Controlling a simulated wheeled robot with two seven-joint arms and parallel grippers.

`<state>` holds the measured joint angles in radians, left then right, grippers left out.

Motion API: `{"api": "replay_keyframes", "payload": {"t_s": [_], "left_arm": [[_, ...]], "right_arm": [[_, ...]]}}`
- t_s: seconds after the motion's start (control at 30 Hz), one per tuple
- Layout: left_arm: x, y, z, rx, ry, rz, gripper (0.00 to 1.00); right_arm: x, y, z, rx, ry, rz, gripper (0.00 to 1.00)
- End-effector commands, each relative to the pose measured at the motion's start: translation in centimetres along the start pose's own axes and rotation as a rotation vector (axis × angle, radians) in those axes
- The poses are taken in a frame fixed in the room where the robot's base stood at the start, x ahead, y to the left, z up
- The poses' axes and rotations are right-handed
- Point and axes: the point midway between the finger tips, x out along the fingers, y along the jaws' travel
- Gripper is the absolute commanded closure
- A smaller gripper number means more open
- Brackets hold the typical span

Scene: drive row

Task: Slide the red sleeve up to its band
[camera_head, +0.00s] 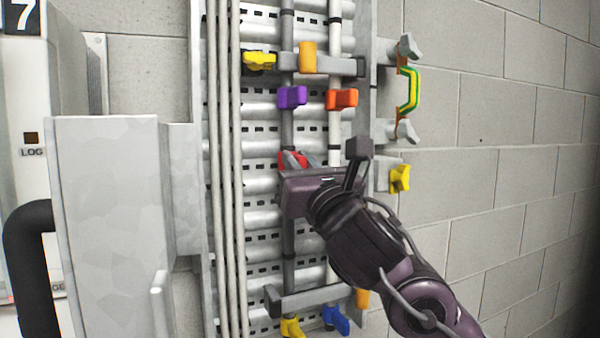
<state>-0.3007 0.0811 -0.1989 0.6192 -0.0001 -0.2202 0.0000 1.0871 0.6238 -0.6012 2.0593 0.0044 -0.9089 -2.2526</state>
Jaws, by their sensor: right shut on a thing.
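A purple sleeve (292,97) is higher on the same rod. Dark bands show around this rod near the top (287,12) and around the right rod (334,20); I cannot tell which band belongs to the red sleeve. My left gripper is not in view.
An orange-red piece (342,99) is on the right rod. A grey crossbar (345,66) carries an orange piece (308,57). A yellow piece (259,61) is at upper left, and a green-yellow handle (409,89) is at right. A grey cabinet (110,220) stands at left.

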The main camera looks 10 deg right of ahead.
Motion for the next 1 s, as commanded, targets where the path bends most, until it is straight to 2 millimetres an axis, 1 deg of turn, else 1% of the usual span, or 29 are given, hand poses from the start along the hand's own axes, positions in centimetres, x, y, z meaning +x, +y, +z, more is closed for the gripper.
{"api": "replay_keyframes", "payload": {"t_s": [0.03, 0.2, 0.23, 0.37, 0.63, 0.73, 0.87, 1.0], "left_arm": [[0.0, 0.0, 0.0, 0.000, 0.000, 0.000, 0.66], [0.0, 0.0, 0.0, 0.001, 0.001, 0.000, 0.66], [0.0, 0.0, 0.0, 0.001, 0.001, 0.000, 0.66], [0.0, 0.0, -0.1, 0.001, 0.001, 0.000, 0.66], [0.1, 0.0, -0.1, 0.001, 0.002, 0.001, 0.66], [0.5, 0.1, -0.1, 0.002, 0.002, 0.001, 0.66], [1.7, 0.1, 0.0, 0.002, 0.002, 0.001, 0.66], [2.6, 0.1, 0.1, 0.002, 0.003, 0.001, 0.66]], "right_arm": [[0.0, -0.2, 0.6, 0.003, -0.012, -0.003, 1.00], [0.0, -0.3, 0.8, 0.004, -0.017, -0.004, 1.00], [0.0, -0.3, 0.8, 0.005, -0.018, -0.004, 0.82], [0.0, -0.2, 0.7, 0.004, -0.015, -0.003, 0.65], [-0.1, -0.2, 0.5, 0.003, -0.011, -0.002, 0.64], [-0.7, -0.2, 0.2, 0.001, -0.010, -0.002, 0.64], [-2.7, -0.2, 0.0, 0.001, -0.013, -0.002, 0.64], [-5.2, -0.2, 0.1, 0.001, -0.013, -0.002, 0.64]]}}
